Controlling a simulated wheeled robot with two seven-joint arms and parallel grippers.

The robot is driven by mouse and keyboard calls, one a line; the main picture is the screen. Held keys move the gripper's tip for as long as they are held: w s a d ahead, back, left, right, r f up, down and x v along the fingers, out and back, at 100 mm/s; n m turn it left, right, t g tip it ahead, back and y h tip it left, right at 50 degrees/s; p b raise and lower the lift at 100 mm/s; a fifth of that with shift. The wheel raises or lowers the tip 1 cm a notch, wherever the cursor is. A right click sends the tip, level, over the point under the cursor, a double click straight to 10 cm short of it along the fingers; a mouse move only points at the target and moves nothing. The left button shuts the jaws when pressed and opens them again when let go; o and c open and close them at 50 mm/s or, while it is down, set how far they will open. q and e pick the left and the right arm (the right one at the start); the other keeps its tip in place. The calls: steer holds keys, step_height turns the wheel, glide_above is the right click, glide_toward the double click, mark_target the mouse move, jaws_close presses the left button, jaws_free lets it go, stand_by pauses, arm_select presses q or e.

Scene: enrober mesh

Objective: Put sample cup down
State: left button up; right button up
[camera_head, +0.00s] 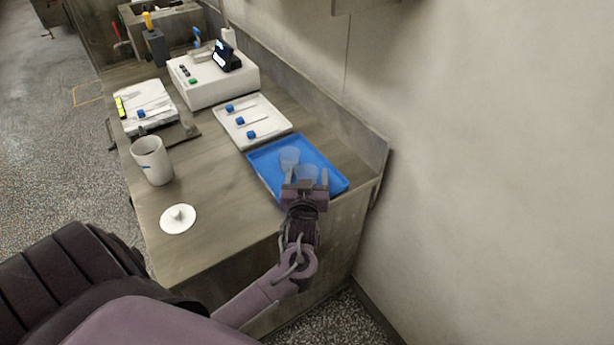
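My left gripper (306,178) is over the near end of the blue tray (333,182). A clear sample cup (308,173) is between its two fingers, which appear to touch it on both sides. The gripper body hides the cup's lower part, so I cannot tell whether it touches the tray. A second clear cup (289,158) stands in the tray just beyond and to the left of the held one. My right gripper is not in view.
A white tray (270,138) with blue-ended tools lies behind the blue tray. A white device (212,83) stands further back. A mug-like container (152,160) and a white round lid (178,218) are at left. The wall is close on the right. The middle bench is clear.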

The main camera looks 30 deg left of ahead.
arm_select(q)
steer(key=shift+s+f, duration=0.15)
steer(key=shift+f, duration=0.25)
steer(key=shift+r, duration=0.15)
steer(key=r+b+v, duration=0.1)
steer(key=v, duration=1.1)
steer(key=shift+r, duration=0.25)
